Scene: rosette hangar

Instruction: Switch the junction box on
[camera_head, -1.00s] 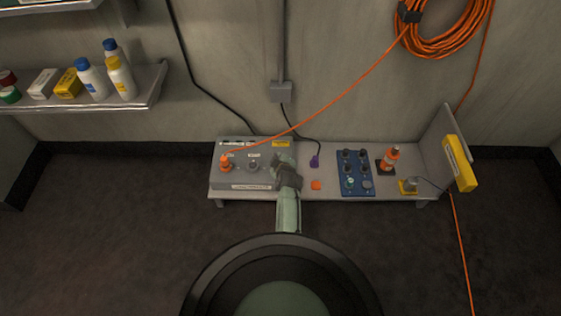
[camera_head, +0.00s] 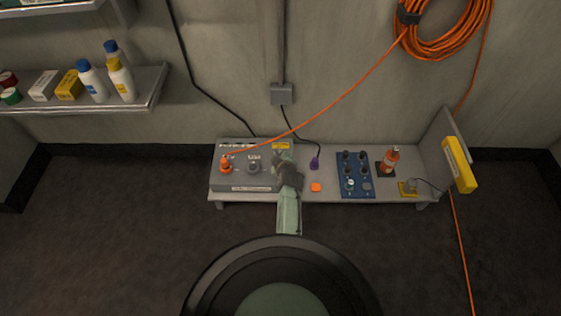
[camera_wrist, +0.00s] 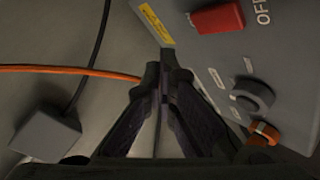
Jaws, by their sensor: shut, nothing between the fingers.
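The junction box (camera_head: 237,184) is a grey box at the left end of the low bench. An orange plug (camera_head: 226,165) and a grey round socket (camera_head: 254,166) are on its top. In the wrist view its panel (camera_wrist: 275,55) fills the right side, with a red switch (camera_wrist: 218,17) beside the word OFF. My gripper (camera_wrist: 163,58) is shut and empty, its tips by the panel's edge, apart from the switch in the picture. In the head view my gripper (camera_head: 283,160) is over the box's right end and hides the switch there.
An orange cable (camera_head: 345,92) runs from the plug up to a coil (camera_head: 440,45) on the wall. A shelf (camera_head: 150,92) with bottles is at left.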

